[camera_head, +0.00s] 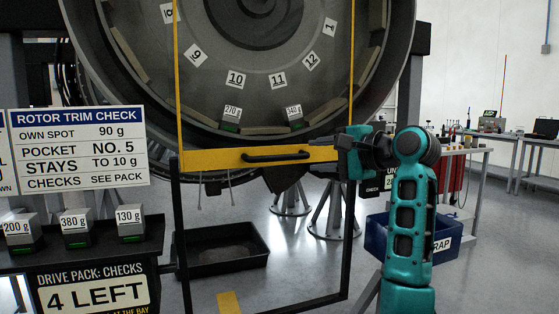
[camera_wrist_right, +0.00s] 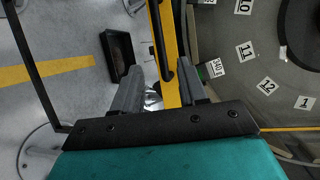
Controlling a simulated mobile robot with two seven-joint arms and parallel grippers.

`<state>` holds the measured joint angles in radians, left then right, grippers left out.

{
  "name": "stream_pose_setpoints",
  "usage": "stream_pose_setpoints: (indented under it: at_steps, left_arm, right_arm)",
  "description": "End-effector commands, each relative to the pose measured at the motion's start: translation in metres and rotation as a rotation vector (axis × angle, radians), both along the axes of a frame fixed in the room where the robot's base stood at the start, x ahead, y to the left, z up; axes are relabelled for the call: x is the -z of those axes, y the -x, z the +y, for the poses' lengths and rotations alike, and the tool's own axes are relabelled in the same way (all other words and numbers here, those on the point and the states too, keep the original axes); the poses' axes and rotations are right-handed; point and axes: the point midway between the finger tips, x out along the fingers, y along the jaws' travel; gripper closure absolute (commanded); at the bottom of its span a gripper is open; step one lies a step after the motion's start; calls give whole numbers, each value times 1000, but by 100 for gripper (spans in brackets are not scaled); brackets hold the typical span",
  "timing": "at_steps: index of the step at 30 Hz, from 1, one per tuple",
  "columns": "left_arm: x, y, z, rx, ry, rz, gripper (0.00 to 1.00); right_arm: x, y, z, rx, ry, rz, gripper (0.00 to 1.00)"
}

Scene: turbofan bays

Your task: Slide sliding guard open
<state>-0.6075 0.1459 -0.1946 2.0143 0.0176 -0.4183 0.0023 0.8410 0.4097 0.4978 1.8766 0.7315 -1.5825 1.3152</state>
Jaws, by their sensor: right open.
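The sliding guard is a clear panel in a yellow frame in front of the turbofan; its yellow bottom rail (camera_head: 220,160) carries a black bar handle (camera_head: 275,156). My right gripper (camera_head: 322,144) is at the rail's right end, fingers pointing left, just right of the handle. In the right wrist view my open gripper (camera_wrist_right: 162,72) has the yellow rail (camera_wrist_right: 170,60) and the near end of the black handle (camera_wrist_right: 158,40) showing between its fingers. I cannot tell whether they touch. My left gripper is not in view.
A black frame (camera_head: 178,225) runs below the guard. A black tray (camera_head: 225,248) lies on the floor behind it. A weight shelf (camera_head: 100,252) with signs stands at left. A blue scrap bin (camera_head: 378,238) is behind my right arm.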

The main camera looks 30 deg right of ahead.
Motion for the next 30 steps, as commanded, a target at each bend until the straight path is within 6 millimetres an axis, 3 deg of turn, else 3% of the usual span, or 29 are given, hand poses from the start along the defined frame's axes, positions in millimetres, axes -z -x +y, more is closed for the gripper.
stream_pose_setpoints:
  at_steps: [5, 18, 24, 30]
  left_arm:
    - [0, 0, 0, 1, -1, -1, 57]
    - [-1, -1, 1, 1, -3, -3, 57]
    - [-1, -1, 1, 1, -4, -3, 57]
    - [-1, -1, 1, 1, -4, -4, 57]
  right_arm:
    - [4, -21, 5, -4, -4, 2, 58]
    - [20, -104, 18, -2, 0, 2, 58]
    - [23, -120, 20, 0, 2, 1, 58]
    - [24, -123, 21, 0, 3, 1, 58]
